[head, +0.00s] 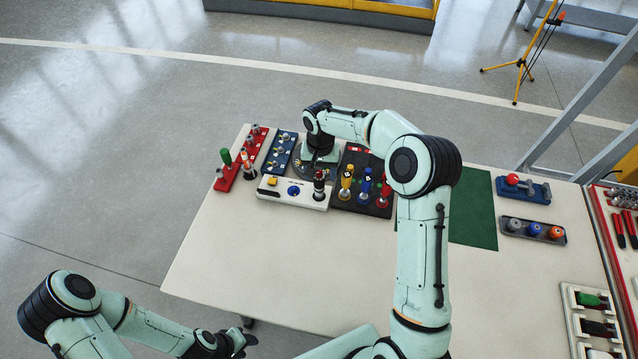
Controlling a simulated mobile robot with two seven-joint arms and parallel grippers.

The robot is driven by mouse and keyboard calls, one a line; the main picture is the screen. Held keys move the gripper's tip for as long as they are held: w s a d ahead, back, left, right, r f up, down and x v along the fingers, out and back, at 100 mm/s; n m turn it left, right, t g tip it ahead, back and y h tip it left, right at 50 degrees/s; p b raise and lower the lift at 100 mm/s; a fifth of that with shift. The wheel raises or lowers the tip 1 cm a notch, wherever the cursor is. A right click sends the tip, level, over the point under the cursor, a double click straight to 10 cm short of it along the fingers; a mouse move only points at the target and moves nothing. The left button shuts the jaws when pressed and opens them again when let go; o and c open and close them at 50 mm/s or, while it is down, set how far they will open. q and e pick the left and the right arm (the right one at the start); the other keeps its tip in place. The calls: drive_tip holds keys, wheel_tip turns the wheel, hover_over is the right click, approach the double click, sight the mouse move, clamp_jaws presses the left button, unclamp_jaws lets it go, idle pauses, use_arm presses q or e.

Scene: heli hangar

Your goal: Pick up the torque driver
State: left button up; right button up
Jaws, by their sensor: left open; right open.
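Several upright drivers stand on the table, and I cannot tell for sure which is the torque driver. A dark driver with a reddish band (319,186) stands in the white tester block (292,198). A yellow driver (346,182), a blue driver (365,186) and a red driver (384,194) stand in a black tray (352,207). My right gripper (316,160) is open, pointing down just behind the dark driver, over a dark round plate (313,171); its fingertips are partly unclear. My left gripper (242,342) is open and empty, off the table's front left edge.
A red rack (228,183) with a green-handled tool and a blue rack (279,153) stand left. A green mat (475,214), blue fixture (532,190) and knob tray (534,231) are right. My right arm crosses the table; its front left is clear.

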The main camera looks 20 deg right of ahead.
sight(319, 183)
wheel_tip(319, 183, down, 6)
drive_tip(key=shift+w+a+r+b, duration=0.1)
drive_tip(key=shift+b, duration=0.25)
drive_tip(key=shift+r, duration=0.2)
drive_tip(key=shift+c, duration=0.3)
drive_tip(key=shift+w, duration=0.1)
drive_tip(key=c, duration=1)
drive_tip(key=shift+c, duration=0.2)
